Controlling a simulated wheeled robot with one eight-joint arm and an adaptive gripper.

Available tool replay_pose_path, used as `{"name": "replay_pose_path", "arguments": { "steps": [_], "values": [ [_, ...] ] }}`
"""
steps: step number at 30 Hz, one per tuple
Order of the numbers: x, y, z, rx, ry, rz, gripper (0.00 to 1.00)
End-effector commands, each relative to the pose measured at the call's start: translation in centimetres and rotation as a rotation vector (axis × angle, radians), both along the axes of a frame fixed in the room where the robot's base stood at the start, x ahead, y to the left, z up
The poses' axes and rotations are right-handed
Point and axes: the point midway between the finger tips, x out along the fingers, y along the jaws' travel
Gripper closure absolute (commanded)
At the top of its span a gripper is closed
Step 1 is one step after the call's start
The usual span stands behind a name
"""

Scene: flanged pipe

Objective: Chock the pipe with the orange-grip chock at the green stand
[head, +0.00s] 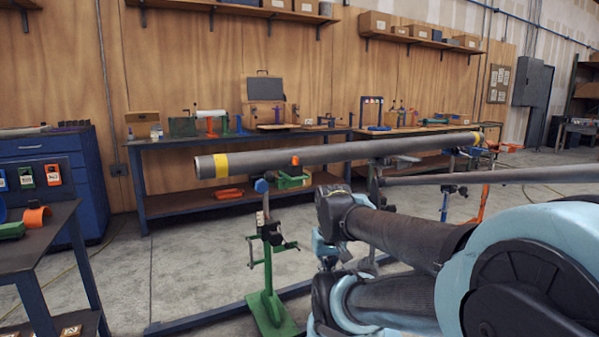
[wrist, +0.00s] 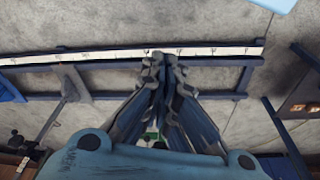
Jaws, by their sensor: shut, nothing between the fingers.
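The long grey pipe (head: 300,157) with yellow bands near its ends runs across the head view, resting on stands. The green stand (head: 268,300) carries its near left part. I cannot tell whether that grip belongs to the chock; the chock's body is not clear. My gripper (wrist: 160,60) is shut and empty in the wrist view, above the floor and a rail. In the head view I cannot make out its fingers.
A dark table (head: 52,252) at left holds orange and green parts. A workbench (head: 240,138) with tools stands behind the pipe. A second grey bar (head: 500,176) extends at right. A blue floor rail (head: 190,322) lies by the green stand. Bare concrete lies left of the stand.

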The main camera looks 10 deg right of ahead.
Motion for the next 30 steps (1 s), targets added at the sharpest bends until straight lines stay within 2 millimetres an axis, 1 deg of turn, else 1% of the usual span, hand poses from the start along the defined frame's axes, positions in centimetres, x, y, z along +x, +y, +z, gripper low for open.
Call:
{"name": "replay_pose_path", "arguments": {
  "steps": [6, 7, 8, 11, 14, 17, 18, 20, 24, 26, 30],
  "values": [
    [0.0, 0.0, 0.0, 0.000, 0.000, 0.000, 1.00],
    [-0.5, 0.0, 0.5, 0.000, -0.009, 0.001, 1.00],
    [-0.6, 0.0, 0.7, 0.000, -0.012, 0.002, 1.00],
    [0.3, 0.0, 2.0, 0.002, -0.015, 0.009, 1.00],
    [2.2, 0.2, 4.3, 0.004, -0.019, 0.023, 1.00],
    [4.9, 0.2, 7.4, 0.007, -0.026, 0.045, 1.00],
    [6.1, 0.2, 8.7, 0.009, -0.029, 0.055, 1.00],
    [7.9, 0.2, 10.5, 0.010, -0.033, 0.070, 1.00],
    [12.3, 0.2, 14.4, 0.013, -0.043, 0.103, 1.00],
    [14.2, 0.1, 15.9, 0.016, -0.047, 0.119, 1.00],
    [18.9, -0.1, 19.3, 0.018, -0.059, 0.152, 1.00]
  ]
}}
